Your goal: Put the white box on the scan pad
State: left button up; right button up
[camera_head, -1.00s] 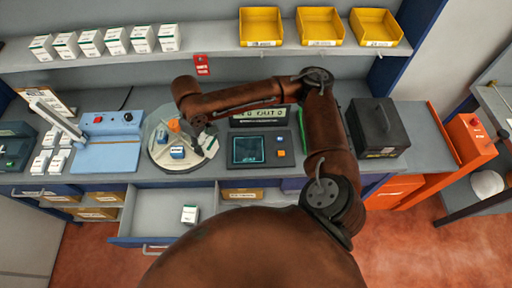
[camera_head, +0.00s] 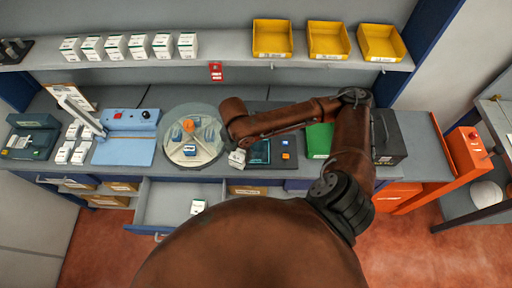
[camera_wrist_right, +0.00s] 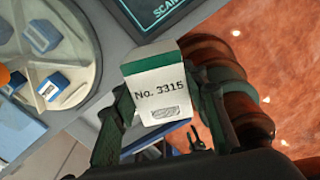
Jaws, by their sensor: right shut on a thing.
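The white box (camera_head: 237,158) has a green band and reads "No. 3315" in the right wrist view (camera_wrist_right: 158,90). My right gripper (camera_head: 240,149) is shut on it, with a finger on each side. It holds the box by the left edge of the scan pad (camera_head: 260,152), a dark panel with a teal-edged screen, partly hidden by my arm. A corner of the pad with "SCAN" lettering shows at the top of the right wrist view (camera_wrist_right: 150,10). Whether the box touches anything below is unclear. My left gripper is out of view.
A round turntable (camera_head: 184,160) with blue items and an orange knob stands left of the pad. An open drawer (camera_head: 165,207) with a small white box (camera_head: 198,206) juts out below. A green panel (camera_head: 319,140) and a black case (camera_head: 388,138) are to the right.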

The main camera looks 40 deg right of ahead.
jog(key=w+d+f, duration=0.1)
jog(key=d+f, duration=0.1)
jog(key=d, duration=0.1)
jog(key=w+d+f+p, duration=0.1)
jog(key=d+f, duration=0.2)
jog(key=w+d+f, duration=0.1)
jog(key=d+f, duration=0.1)
jog(key=d, duration=0.2)
jog(key=shift+w+f, duration=0.25)
jog(key=shift+w, duration=0.15)
jog(key=shift+w+d+f+p, duration=0.15)
jog(key=shift+d+f+p, duration=0.15)
jog(key=shift+d+f, duration=0.35)
jog(key=shift+f, duration=1.6)
jog(key=shift+a+f, duration=0.1)
jog(key=shift+f, duration=0.05)
jog(key=o, duration=1.3)
jog(key=shift+o, duration=0.2)
